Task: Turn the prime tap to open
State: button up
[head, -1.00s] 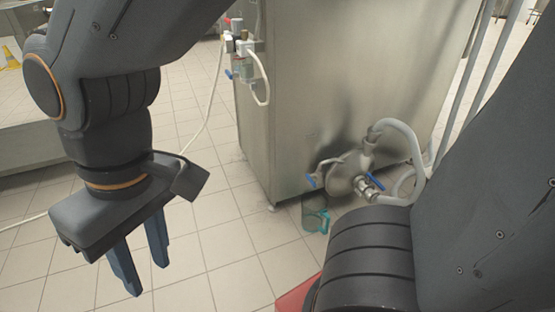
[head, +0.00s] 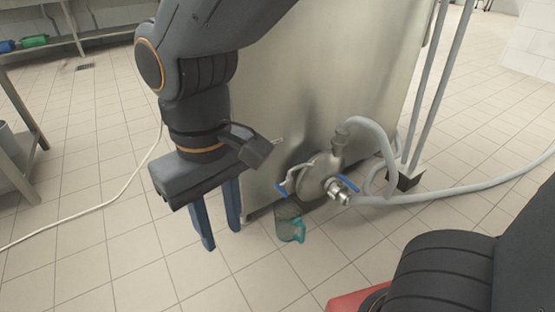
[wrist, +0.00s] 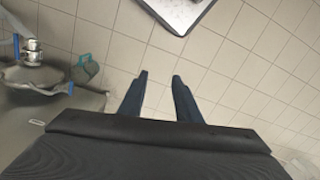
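A round steel pump (head: 318,178) sits low at the front of the steel cabinet. It has two blue-handled taps: a left one (head: 282,189) and a right one (head: 349,184). I cannot tell which is the prime tap. In the wrist view the pump (wrist: 35,75) is at the left edge, with blue handles at its top (wrist: 16,46) and right side (wrist: 71,88). My gripper (head: 222,238) points down, open and empty, left of the pump and apart from it. In the wrist view my gripper (wrist: 160,76) has only floor between its fingers.
A teal jug (head: 290,229) stands on the floor below the pump. The steel cabinet (head: 300,100) rises behind my arm. Grey hoses (head: 460,192) run right from the pump. A white cable (head: 75,222) crosses the floor at left.

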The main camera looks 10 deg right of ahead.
aim_at(282, 194)
jog(key=w+d+f+m+t+h+b, duration=0.15)
jog(key=w+d+f+h, duration=0.35)
jog(key=w+f, duration=0.5)
jog(key=w+d+f+t+h, duration=0.3)
jog(key=w+f+h, duration=0.4)
jog(key=w+f, duration=0.35)
jog(key=w+d+f+m+t+h+b, duration=0.15)
jog(key=w+d+f+h, duration=0.3)
jog(key=w+f, duration=0.6)
jog(key=shift+h, duration=0.45)
jog(key=x, duration=0.2)
jog(key=b+x, duration=0.1)
jog(key=x, duration=0.1)
jog(key=b+x, duration=0.1)
jog(key=x, duration=0.2)
jog(key=shift+s+f, duration=0.1)
jog(key=shift+s, duration=0.25)
grip_shut()
